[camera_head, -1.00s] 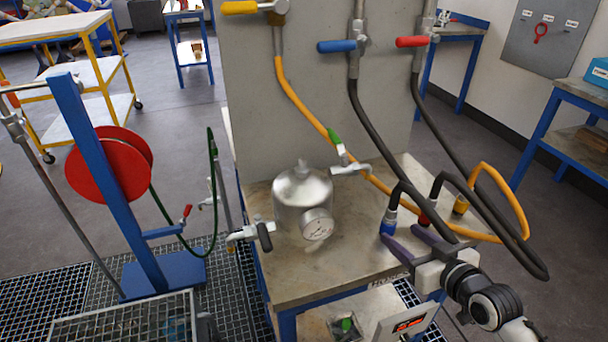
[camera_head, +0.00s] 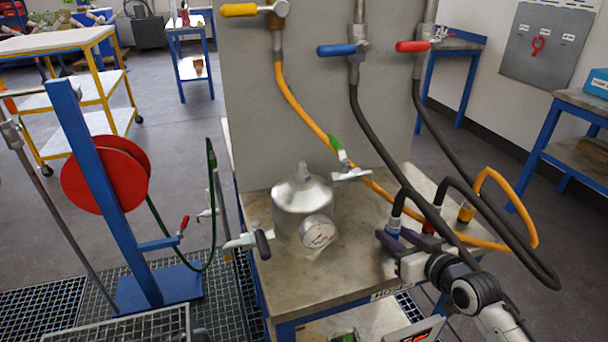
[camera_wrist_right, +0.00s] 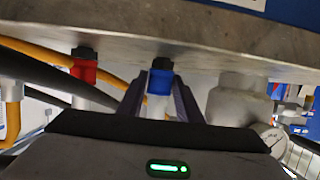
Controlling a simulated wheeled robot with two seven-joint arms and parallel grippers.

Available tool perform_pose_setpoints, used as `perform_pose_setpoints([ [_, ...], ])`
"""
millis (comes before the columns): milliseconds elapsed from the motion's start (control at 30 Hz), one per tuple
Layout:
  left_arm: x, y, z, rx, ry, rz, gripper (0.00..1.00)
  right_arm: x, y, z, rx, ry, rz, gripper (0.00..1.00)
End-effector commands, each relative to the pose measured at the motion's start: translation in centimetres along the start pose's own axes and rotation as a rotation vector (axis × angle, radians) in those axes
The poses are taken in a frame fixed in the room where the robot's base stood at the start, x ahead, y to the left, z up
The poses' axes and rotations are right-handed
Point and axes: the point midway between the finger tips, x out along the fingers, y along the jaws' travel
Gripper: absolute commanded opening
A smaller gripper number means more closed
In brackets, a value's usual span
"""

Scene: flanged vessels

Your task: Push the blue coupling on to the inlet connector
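The blue coupling (camera_head: 393,224) stands at the table's right side, on the end of a black hose. My right gripper (camera_head: 398,243) has its purple fingers at the coupling. In the right wrist view the blue coupling (camera_wrist_right: 160,82) is between the two fingers (camera_wrist_right: 159,98), with a narrow gap showing on one side, so they look open around it. The metal vessel (camera_head: 302,205) with its gauge stands left of the gripper. I cannot tell which is the inlet connector. My left gripper is out of view.
A red coupling (camera_head: 429,228) and a yellow one (camera_head: 466,212) stand close beside the blue one. Black and orange hoses loop over the table's right side. A grey panel (camera_head: 310,110) with valves rises behind. The bare tabletop (camera_head: 345,270) is clear before the vessel.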

Motion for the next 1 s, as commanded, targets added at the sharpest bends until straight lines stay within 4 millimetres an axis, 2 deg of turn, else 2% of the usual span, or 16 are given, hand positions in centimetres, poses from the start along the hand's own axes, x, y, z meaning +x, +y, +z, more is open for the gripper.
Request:
perform_pose_setpoints([
  [33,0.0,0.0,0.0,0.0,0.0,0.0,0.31,0.0,0.0,0.0,0.0,0.0,0.0,0.23],
  [167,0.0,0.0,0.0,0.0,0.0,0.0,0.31,0.0,0.0,0.0,0.0,0.0,0.0,0.01],
  [200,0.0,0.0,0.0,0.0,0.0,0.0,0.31,0.0,0.0,0.0,0.0,0.0,0.0,0.0],
  [667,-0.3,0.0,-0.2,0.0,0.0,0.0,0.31,-0.2,0.0,-0.6,0.0,0.004,0.0,0.0],
  [1000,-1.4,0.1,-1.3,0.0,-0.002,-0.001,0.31,-0.7,0.0,-2.0,-0.001,0.004,0.0,0.0],
])
